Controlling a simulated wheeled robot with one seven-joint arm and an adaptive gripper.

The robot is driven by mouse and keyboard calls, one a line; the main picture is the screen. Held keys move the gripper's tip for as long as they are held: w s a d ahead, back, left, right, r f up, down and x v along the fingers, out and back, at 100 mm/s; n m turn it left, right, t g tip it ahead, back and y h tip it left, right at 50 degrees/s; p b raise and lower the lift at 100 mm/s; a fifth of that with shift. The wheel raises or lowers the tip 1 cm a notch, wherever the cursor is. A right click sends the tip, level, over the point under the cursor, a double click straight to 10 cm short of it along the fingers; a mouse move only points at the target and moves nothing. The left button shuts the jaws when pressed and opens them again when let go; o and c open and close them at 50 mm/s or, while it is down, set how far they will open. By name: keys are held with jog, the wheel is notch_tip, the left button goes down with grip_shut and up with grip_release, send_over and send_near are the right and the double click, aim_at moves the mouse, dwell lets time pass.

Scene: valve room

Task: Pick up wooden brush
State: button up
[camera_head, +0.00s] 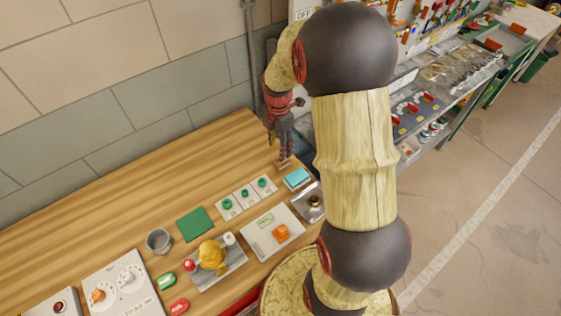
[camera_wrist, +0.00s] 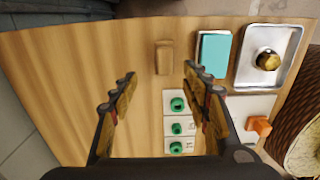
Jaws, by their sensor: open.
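The wooden brush (camera_wrist: 164,57) shows in the wrist view as a small brown block on the wooden workbench. It lies just beyond the gap between my fingertips, closer to the right finger in the picture. In the head view the brush (camera_head: 283,164) is a small brown shape right below the fingers, partly hidden by them. My gripper (camera_head: 284,152) points down over the bench near the wall. In the wrist view my gripper (camera_wrist: 159,73) has its two fingers spread wide with nothing between them.
A teal block (camera_wrist: 214,52) lies right beside the brush, with a metal tray holding a brass knob (camera_wrist: 267,60) beyond it. White plates with green rings (camera_wrist: 177,127) are close by. Bare workbench (camera_wrist: 75,70) stretches left in the wrist view. A wall (camera_head: 160,80) runs behind.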

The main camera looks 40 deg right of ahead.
notch_tip(320, 180, down, 3)
jog(key=shift+s+r, duration=0.1)
jog(key=shift+r, duration=0.1)
jog(key=f, duration=0.1)
jog(key=f+b, duration=0.1)
jog(key=f, duration=0.2)
jog(key=shift+s+d+b, duration=0.25)
jog(key=shift+s+b, duration=0.1)
jog(key=shift+b, duration=0.05)
jog(key=shift+f, duration=0.5)
jog(key=shift+r, duration=0.1)
jog(key=c, duration=1.2)
grip_shut()
